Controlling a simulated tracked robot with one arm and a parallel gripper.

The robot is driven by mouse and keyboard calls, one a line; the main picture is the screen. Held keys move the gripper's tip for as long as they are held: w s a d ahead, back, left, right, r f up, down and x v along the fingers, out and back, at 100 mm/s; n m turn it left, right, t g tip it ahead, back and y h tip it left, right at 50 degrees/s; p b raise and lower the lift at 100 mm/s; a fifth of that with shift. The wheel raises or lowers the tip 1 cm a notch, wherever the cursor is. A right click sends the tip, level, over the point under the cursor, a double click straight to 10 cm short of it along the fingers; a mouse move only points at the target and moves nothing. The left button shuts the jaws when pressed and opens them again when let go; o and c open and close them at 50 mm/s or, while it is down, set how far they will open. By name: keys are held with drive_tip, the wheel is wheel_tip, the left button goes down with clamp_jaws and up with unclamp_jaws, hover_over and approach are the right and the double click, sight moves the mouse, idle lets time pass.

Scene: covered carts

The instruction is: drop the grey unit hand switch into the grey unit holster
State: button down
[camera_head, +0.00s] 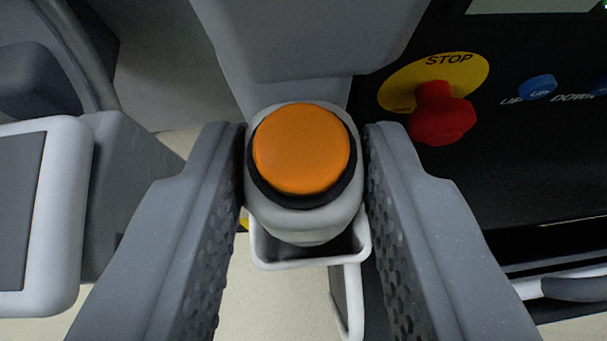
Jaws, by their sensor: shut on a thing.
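The hand switch (300,150) is a pale grey cylinder with an orange button on top and a black ring around it. It is in the middle of the head camera view. My gripper (305,165) is shut on it, one textured finger on each side. The holster (290,263) is a pale grey cup with a squared rim, seen just under and behind the switch. The switch's lower end overlaps the holster's opening. The switch body hides most of the opening, so I cannot tell how deep the lower end sits.
A black panel at the right carries a red stop button (441,115) on a yellow disc (470,68) and blue buttons (537,88). A grey unit body (310,40) rises behind the switch. A white-framed screen (62,215) stands at the left. Pale floor shows below.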

drive_tip(key=c, duration=1.1)
unclamp_jaws()
drive_tip(key=shift+o, duration=0.2)
drive_tip(key=shift+r, duration=0.65)
drive_tip(key=v, duration=1.2)
drive_tip(key=shift+p, duration=0.35)
